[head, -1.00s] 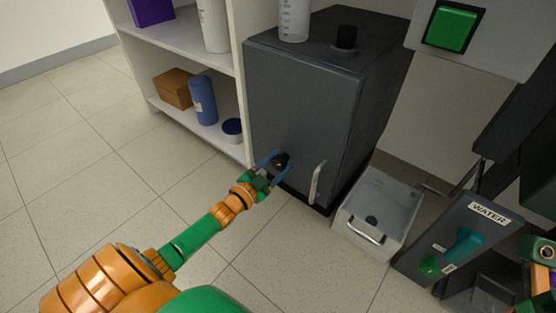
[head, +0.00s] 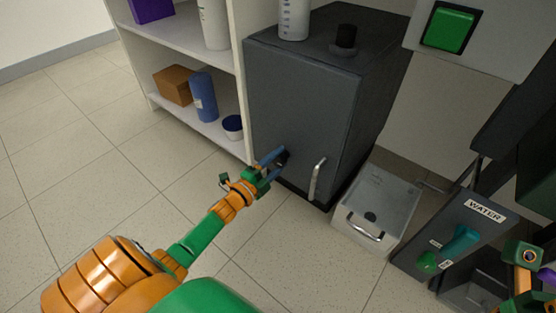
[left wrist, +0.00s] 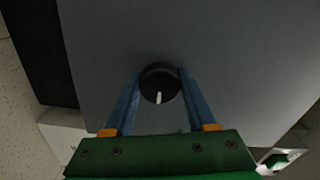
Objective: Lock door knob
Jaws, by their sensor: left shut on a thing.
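The door knob (left wrist: 160,80) is a round black knob with a white mark, on the dark grey cabinet door (head: 300,110). In the left wrist view the white mark points down, slightly left of straight down. In the head view the knob (head: 283,157) is partly hidden by my fingers. My left gripper (head: 276,162) is at the door's lower left, its blue fingers shut on the knob, one on each side; it also shows in the left wrist view (left wrist: 160,92). The door is flush with the cabinet front. At the right edge of the head view, part of my right arm shows, its fingers not clear.
A metal door handle (head: 317,180) stands right of the knob. A grey bin (head: 370,213) sits on the floor at the right, beside a panel marked WATER (head: 455,240). White shelves (head: 190,60) stand left of the cabinet. The floor at left is clear.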

